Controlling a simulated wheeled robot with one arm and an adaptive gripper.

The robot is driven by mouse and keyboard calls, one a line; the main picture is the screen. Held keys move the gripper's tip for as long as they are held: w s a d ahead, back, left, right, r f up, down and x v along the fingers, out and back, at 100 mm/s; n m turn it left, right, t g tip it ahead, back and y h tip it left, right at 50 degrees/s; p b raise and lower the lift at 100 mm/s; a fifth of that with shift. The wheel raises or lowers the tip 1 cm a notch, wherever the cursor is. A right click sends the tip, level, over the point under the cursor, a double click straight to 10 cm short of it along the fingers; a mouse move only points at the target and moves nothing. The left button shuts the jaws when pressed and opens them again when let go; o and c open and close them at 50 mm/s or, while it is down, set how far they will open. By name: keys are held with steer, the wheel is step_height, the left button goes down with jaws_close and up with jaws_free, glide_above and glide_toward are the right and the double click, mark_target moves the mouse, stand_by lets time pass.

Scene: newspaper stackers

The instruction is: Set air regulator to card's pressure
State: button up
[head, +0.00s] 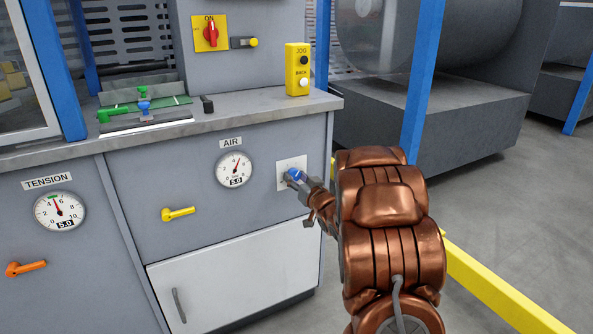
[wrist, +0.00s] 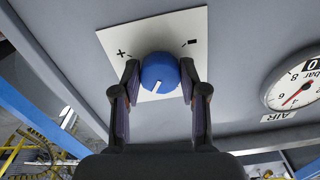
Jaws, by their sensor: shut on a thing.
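The blue regulator knob (head: 295,176) sits on a white square plate (head: 284,185) on the grey cabinet front. My gripper (wrist: 159,88) is shut on the knob, one finger on each side. The AIR gauge (head: 234,169) is left of the knob in the head view, its red needle pointing up and slightly right, with 5.0 in its window. It shows partly in the wrist view (wrist: 296,85). I cannot make out a pressure card.
A TENSION gauge (head: 60,211), a yellow lever (head: 178,214) and an orange lever (head: 25,268) are on the cabinet front. A yellow JOG box (head: 297,70) stands on the countertop (head: 240,112). A blue post (head: 420,80) and yellow floor rail (head: 500,290) are at the right.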

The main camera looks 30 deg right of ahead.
steer(key=m+p, duration=0.2)
steer(key=p, duration=0.2)
steer(key=shift+r, duration=0.2)
steer(key=shift+f+m+p, duration=0.1)
steer(key=shift+m+p, duration=0.8)
steer(key=shift+p, duration=0.3)
steer(key=shift+f, duration=0.15)
steer(key=o, duration=1.1)
steer(key=shift+o, duration=0.2)
steer(key=shift+s, duration=0.15)
steer(key=s, duration=0.7)
steer(key=shift+a, duration=0.35)
steer(key=shift+s, duration=0.1)
